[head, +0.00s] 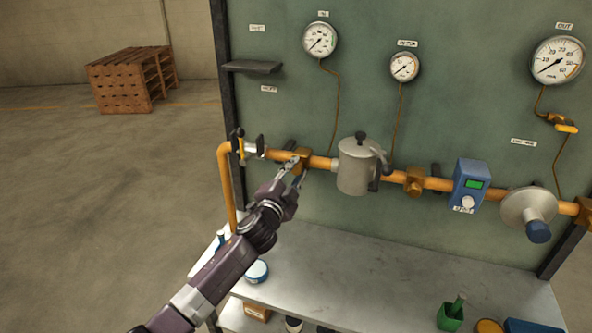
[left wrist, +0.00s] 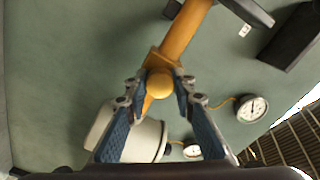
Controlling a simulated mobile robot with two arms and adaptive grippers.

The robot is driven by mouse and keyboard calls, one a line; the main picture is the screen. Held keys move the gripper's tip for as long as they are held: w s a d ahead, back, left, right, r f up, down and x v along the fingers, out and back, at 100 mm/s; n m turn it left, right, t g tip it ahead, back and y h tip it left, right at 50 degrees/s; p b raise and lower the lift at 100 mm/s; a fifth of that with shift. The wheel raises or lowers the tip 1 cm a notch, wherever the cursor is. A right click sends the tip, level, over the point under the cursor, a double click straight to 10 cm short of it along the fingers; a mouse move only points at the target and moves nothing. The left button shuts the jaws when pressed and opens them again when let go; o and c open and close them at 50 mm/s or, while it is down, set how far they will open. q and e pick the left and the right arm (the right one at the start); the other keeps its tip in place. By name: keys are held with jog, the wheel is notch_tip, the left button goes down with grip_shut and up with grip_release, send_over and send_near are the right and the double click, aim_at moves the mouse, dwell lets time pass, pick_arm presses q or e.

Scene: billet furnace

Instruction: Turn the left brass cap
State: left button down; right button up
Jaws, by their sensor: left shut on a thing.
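The left brass cap (head: 303,152) sits on the orange pipe (head: 323,162), just left of the grey canister. My left gripper (head: 296,166) reaches up to it from the lower left, and its fingers cover part of it. In the left wrist view the rounded end of the cap (left wrist: 160,84) lies between the two blue-padded fingers of my left gripper (left wrist: 160,92), which are shut on it. A second brass fitting (head: 414,182) sits further right along the pipe. My right gripper is in neither view.
The grey canister (head: 355,168) stands close to the right of my gripper. A blue box (head: 469,187) and a grey disc (head: 528,208) are further right. The bench top (head: 370,255) below is mostly clear.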

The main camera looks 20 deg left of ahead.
pick_arm(q)
jog(key=m, duration=0.5)
jog(key=shift+p, duration=0.3)
jog(key=shift+f+m, duration=0.1)
jog(key=shift+m, duration=1.3)
jog(key=c, duration=1.6)
grip_release()
jog(key=s, duration=1.2)
jog(key=shift+a, duration=0.2)
